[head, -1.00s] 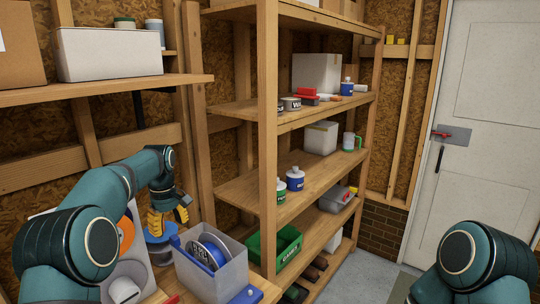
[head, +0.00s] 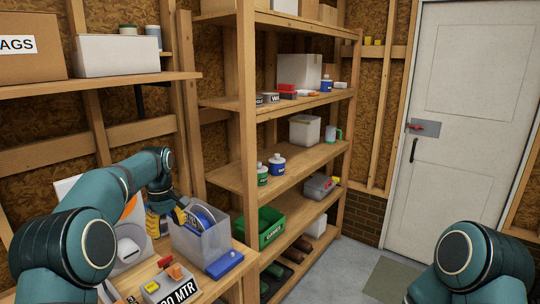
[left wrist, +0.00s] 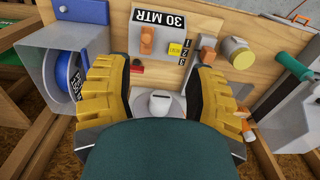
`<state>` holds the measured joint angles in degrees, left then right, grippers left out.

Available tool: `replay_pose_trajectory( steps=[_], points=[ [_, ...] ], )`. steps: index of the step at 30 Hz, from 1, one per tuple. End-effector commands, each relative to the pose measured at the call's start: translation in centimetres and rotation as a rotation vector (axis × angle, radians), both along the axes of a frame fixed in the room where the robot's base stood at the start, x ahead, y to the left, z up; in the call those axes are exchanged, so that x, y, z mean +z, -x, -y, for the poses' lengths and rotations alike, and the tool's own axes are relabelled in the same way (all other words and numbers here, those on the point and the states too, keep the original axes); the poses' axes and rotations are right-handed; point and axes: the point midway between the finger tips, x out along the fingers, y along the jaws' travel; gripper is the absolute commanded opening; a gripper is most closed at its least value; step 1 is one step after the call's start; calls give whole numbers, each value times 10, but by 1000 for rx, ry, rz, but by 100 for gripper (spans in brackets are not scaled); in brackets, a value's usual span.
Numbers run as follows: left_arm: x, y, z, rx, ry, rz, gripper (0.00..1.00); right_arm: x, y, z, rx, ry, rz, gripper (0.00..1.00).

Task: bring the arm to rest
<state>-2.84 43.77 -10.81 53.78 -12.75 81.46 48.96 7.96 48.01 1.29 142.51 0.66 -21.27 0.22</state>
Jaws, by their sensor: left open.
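My left arm comes in from the left in the head view and reaches over a wooden bench (head: 205,287). My left gripper (head: 165,217), with yellow fingers, hangs beside a grey bin (head: 205,247) with a blue spool (head: 205,222) in it. In the left wrist view my left gripper (left wrist: 157,82) is open, its fingers wide apart with nothing held between them. Below the fingers are the bench top and a grey device with a white knob (left wrist: 160,103). My right arm shows at the lower right of the head view. Its gripper is not visible.
A tall wooden shelf (head: 248,120) with boxes, bottles and a green bin (head: 270,230) stands right of the bench. A box labelled 30 MTR (head: 168,285) lies at the bench front. A white door (head: 460,130) and open floor are at right.

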Motion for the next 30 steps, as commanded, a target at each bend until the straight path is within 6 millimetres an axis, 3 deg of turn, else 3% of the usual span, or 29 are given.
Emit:
replay_pose_trajectory(
  steps=[1, 8, 14, 17, 21, 27, 30],
  points=[
    [0, 0, 0, 0, 0, 0, 55, 0, 0, 0, 0, 0, 0, 47],
    [-87, 4, 25, -145, 58, 20, 55, -8, 1, 0, 2, 0, -2, 47],
    [-173, 27, 57, -284, 123, 55, 55, -16, 2, -1, 3, 1, -4, 47],
    [-223, 51, 78, -364, 163, 83, 55, -21, 2, -1, 4, 1, -6, 47],
    [-286, 100, 110, -469, 215, 130, 55, -29, 3, -1, 6, 1, -9, 47],
    [-348, 189, 150, -594, 262, 199, 55, -39, 5, -2, 8, 2, -12, 47],
    [-364, 235, 164, -645, 270, 231, 55, -44, 5, -2, 9, 2, -14, 47]
  ],
)
